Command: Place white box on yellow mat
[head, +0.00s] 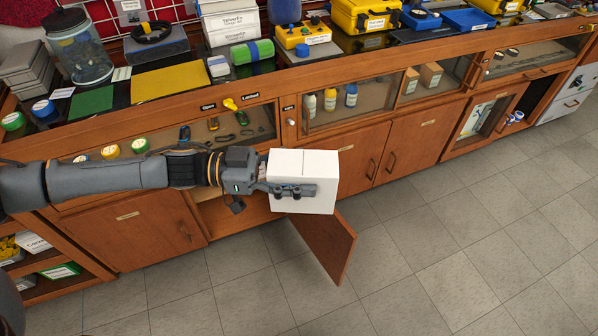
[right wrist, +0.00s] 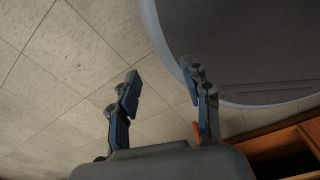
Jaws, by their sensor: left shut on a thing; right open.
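The white box (head: 304,168) is held in front of the wooden bench, in the middle of the head view. My left gripper (head: 292,190) is shut on the white box, with one finger across its near lower face. The yellow mat (head: 168,82) lies flat on the bench top at upper left, and its visible surface is bare. The box is apart from the mat, below and to the right of it in the picture. My right gripper (right wrist: 160,92) shows in the right wrist view, open and empty above the tiled floor.
An open cabinet door (head: 326,243) juts out below the box. A glass jar (head: 80,48), a green mat (head: 91,103) and a green-blue roll (head: 252,51) stand near the yellow mat. Yellow cases (head: 365,14) line the back. The tiled floor (head: 440,240) is clear.

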